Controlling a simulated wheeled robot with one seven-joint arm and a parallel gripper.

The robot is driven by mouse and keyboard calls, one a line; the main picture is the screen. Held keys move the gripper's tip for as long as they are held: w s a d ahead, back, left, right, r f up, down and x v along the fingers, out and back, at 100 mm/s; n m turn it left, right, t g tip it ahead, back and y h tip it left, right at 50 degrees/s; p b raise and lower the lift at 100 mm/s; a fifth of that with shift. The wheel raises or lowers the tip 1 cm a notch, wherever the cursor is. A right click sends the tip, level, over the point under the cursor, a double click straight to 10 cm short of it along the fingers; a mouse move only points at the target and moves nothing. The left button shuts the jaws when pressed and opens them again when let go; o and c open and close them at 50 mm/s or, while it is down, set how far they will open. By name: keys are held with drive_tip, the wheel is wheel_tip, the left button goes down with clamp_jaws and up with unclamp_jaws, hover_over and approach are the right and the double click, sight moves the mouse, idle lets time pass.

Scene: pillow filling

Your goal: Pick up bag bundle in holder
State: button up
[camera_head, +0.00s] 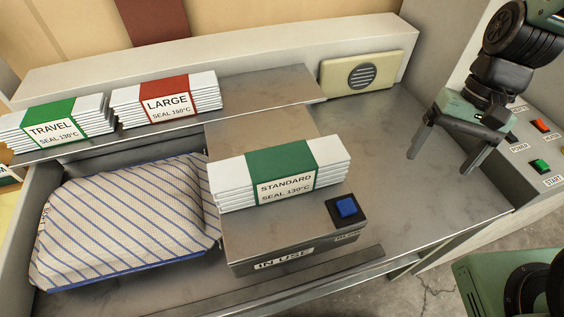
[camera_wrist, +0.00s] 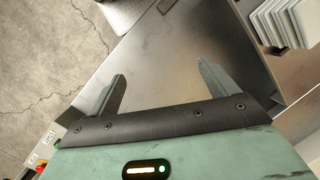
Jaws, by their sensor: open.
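The bag bundle marked STANDARD, SEAL 130°C (camera_head: 230,178) is a white stack with a green band. It lies on top of the grey metal holder labelled IN USE (camera_head: 245,240), left of my gripper. A white stack (camera_wrist: 283,22) at the upper right of the wrist view appears to be this bundle, partly cut off by the frame. My gripper (camera_head: 438,163) is open and empty above the bare metal table on the right, well apart from the bundle. Its two spread fingers also show in the wrist view (camera_wrist: 161,72) with nothing between them.
Bundles marked TRAVEL (camera_head: 54,124) and LARGE (camera_head: 166,101) lie on the raised shelf (camera_head: 265,88). A blue button (camera_head: 346,206) sits on the holder's front right. A striped pillow (camera_head: 125,220) lies left. A control panel (camera_head: 545,140) is at right. The table's right half is clear.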

drive_tip(key=m+g+y, duration=0.3)
drive_tip(key=m+y, duration=0.9)
drive_tip(key=y, duration=0.3)
approach(320, 151)
drive_tip(key=p+x, duration=0.6)
drive_tip(key=x, duration=0.3)
drive_tip(key=shift+a, duration=0.2)
drive_tip(key=shift+s+a, duration=0.1)
drive_tip(key=shift+a, duration=0.25)
drive_tip(key=shift+f, duration=0.1)
drive_tip(key=shift+c, duration=0.3)
